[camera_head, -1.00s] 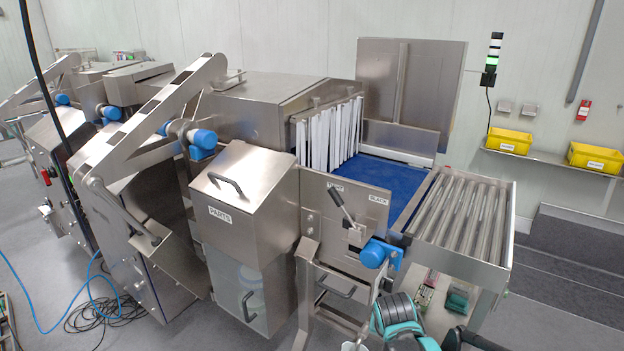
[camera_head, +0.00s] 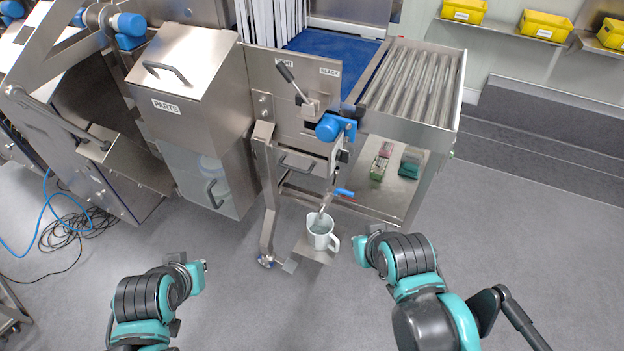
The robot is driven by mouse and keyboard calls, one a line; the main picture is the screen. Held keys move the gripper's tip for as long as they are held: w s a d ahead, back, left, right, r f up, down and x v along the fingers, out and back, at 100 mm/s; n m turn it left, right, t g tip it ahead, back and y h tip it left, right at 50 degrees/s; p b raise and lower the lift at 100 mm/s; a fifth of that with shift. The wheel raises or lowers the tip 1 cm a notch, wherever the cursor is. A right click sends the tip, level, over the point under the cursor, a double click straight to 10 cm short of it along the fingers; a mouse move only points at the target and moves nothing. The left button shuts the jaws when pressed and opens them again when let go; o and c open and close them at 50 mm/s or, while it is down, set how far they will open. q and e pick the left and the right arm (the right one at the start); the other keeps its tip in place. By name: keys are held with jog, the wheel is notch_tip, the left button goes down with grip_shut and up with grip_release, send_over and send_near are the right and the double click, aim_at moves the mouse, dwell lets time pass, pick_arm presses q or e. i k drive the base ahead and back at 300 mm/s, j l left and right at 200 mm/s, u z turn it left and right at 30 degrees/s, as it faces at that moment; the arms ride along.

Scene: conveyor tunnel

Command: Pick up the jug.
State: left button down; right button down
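A white jug (camera_head: 318,236) with its handle on the right stands upright on a small low metal shelf (camera_head: 312,254), below a tap with a blue lever (camera_head: 345,192). The tap's spout reaches down to the jug's mouth. My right gripper (camera_head: 362,246) is just right of the jug's handle, apart from it as far as I can see. My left gripper (camera_head: 205,279) is out over the floor, well left of the jug. Both grippers are small in view, and I cannot make out the gap between their fingers.
A steel machine with a PARTS bin (camera_head: 182,95) stands behind on the left. A roller conveyor (camera_head: 412,85) is at the back right, with a lower shelf (camera_head: 395,190) holding small boxes. A machine leg (camera_head: 268,195) stands left of the jug. The floor in front is clear.

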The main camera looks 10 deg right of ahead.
aim_at(320, 231)
jog(key=u, duration=0.5)
jog(key=l+u, duration=0.35)
jog(key=k+l+u, duration=0.1)
jog(key=l+u, duration=0.3)
jog(key=k+l+u, duration=0.15)
jog(key=l+u, duration=0.2)
jog(key=k+l, duration=0.15)
jog(key=l, duration=0.2)
jog(key=k+l+u, duration=0.1)
jog(key=l, duration=0.3)
jog(key=k+l, duration=0.2)
jog(key=l, duration=0.15)
jog(key=k+l+u, duration=0.1)
jog(key=l, duration=0.25)
jog(key=k, duration=0.05)
